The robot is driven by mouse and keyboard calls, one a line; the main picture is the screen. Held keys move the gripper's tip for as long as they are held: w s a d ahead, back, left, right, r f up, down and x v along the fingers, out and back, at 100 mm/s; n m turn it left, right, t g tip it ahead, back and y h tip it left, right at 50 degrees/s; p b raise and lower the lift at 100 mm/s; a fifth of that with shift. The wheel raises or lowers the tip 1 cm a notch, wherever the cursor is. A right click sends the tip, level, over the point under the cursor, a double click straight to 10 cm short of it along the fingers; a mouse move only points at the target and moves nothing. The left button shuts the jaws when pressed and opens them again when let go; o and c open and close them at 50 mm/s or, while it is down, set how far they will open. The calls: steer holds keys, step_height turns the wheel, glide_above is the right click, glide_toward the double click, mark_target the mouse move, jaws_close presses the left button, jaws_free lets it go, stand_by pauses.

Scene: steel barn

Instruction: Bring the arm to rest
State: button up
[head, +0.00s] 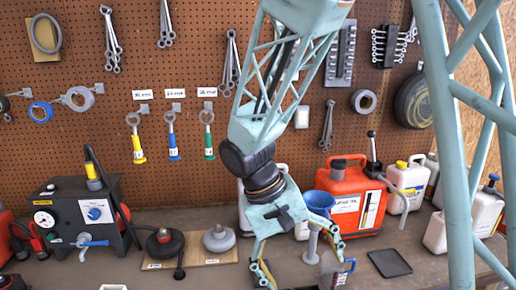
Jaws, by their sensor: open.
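My arm reaches down from the top of the head view in front of the pegboard. My gripper (302,262) hangs low over the workbench (215,276), with its fingers spread apart. Nothing is visibly gripped. The tip of the left finger is near the bottom edge of the picture.
A red canister (347,205) and white jugs (408,184) stand behind and right of my gripper. A dark tester box (85,215) and a board with round pieces (218,240) are left. A black flat tray (389,263) lies right. Tools hang on the pegboard (75,130).

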steer(key=s+d+r+t+y+b, duration=0.1)
steer(key=s+d+r, duration=0.2)
steer(key=s, duration=0.4)
steer(key=s+d+r+t+y+b, duration=0.2)
steer(key=s+r, duration=0.4)
steer(key=s, duration=0.2)
steer(key=s+d+r+m+t+y+b, duration=0.1)
steer(key=s+d+r+y, duration=0.1)
steer(key=s, duration=0.5)
steer(key=shift+s+d+r+t, duration=0.35)
steer(key=shift+d+r, duration=0.45)
steer(key=shift+r, duration=0.6)
steer(key=shift+w, duration=0.15)
stand_by(1.6)
steer(key=shift+f+b, duration=0.1)
steer(key=shift+b, duration=0.3)
step_height(320, 180, down, 6)
steer(key=b, duration=0.6)
stand_by(0.8)
steer(key=shift+f+b, duration=2.4)
